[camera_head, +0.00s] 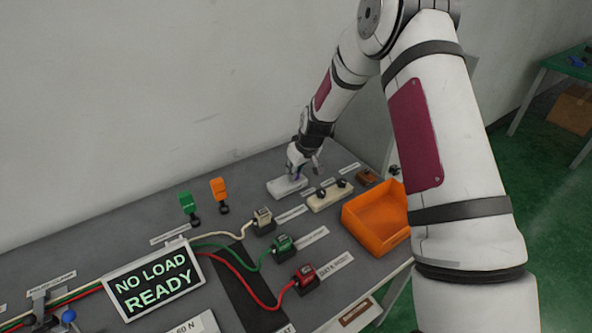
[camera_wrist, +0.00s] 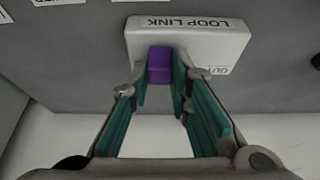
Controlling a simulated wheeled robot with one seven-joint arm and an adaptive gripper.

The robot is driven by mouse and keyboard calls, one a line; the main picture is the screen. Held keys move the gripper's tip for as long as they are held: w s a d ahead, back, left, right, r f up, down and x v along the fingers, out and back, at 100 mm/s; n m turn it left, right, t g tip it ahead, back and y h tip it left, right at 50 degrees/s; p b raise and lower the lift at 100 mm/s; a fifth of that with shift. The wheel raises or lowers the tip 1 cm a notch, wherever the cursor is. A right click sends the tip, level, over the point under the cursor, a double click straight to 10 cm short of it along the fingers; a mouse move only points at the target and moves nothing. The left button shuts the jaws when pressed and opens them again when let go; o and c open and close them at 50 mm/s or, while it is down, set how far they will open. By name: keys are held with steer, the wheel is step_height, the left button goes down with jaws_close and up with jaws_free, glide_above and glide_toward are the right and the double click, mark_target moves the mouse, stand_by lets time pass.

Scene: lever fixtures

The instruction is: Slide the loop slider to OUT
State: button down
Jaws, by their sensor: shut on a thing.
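The loop link (camera_wrist: 205,45) is a white block with "LOOP LINK" on its face, upside down in the wrist view. The word "OUT" (camera_wrist: 217,71) shows, partly cut off, near its right end there. The purple slider knob (camera_wrist: 160,65) stands left of the block's middle, apart from "OUT". My gripper (camera_wrist: 161,85) is shut on this knob, one green-padded finger on each side. In the head view the white block (camera_head: 285,188) is at the back of the table, and my gripper (camera_head: 302,168) is over it, hiding most of the knob.
A cream block with black knobs (camera_head: 329,196) stands close to the right of the loop link. An orange bin (camera_head: 377,222) is farther right. Cabled plugs (camera_head: 283,246), green and orange levers (camera_head: 219,190) and a "NO LOAD READY" display (camera_head: 153,281) are to the left and front.

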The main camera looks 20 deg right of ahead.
steer(key=a, duration=0.1)
steer(key=s+a, duration=0.1)
steer(key=a, duration=0.3)
steer(key=shift+s+a, duration=0.25)
steer(key=shift+s, duration=0.15)
steer(key=c, duration=1.5)
jaws_free()
steer(key=shift+a, duration=0.1)
steer(key=shift+r, duration=0.25)
steer(key=v, duration=1.1)
steer(key=shift+s+r, duration=0.2)
steer(key=shift+s, duration=0.05)
